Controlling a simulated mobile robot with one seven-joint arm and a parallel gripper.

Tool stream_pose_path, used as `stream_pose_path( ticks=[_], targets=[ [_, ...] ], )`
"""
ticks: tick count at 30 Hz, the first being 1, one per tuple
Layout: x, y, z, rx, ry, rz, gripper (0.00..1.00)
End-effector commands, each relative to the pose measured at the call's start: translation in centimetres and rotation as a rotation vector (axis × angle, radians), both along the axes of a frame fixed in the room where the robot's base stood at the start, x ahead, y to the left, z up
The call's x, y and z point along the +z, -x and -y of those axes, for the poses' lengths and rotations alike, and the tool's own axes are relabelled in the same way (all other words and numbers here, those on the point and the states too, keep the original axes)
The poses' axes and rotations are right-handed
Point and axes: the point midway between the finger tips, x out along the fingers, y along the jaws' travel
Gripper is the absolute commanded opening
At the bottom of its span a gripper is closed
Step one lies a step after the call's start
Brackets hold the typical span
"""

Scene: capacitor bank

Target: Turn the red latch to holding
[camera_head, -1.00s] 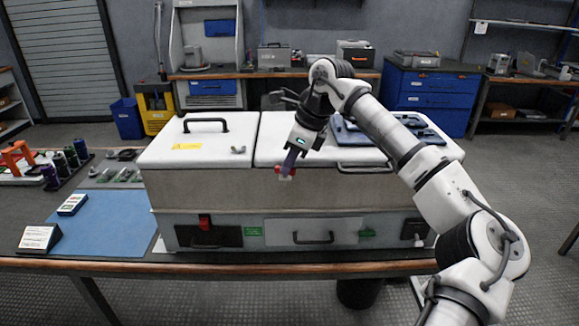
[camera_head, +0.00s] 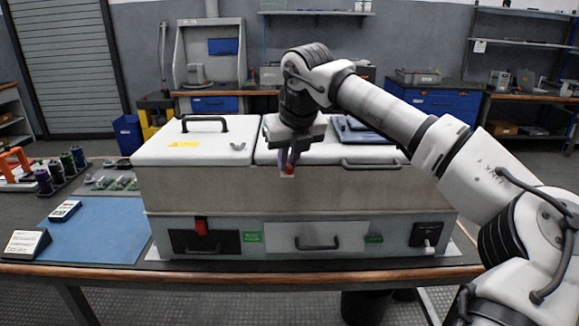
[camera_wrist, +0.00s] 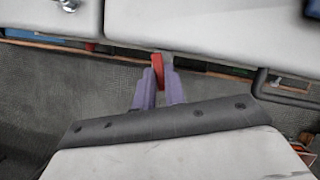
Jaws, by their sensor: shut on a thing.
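The red latch (camera_head: 288,170) is a small red piece on the upper front edge of the big cabinet, just below the right lid. In the wrist view the red latch (camera_wrist: 158,63) stands upright between my purple fingertips. My gripper (camera_head: 289,163) points down at it from above. In the wrist view my gripper (camera_wrist: 159,76) is shut on the latch, with the fingers hiding its lower part. I cannot read any marking for its position.
The cabinet (camera_head: 230,190) has two white lids, with a black handle (camera_head: 205,124) on the left one. A blue mat (camera_head: 95,228) and several spools lie at left.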

Motion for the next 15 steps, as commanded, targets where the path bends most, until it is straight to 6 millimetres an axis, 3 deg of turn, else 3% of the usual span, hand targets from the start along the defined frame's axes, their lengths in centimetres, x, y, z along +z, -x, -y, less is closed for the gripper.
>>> stream_pose_path(
  ticks=[15],
  targets=[
    [-0.11, 0.09, -0.27, -0.313, 0.002, -0.002, 0.0]
  ],
)
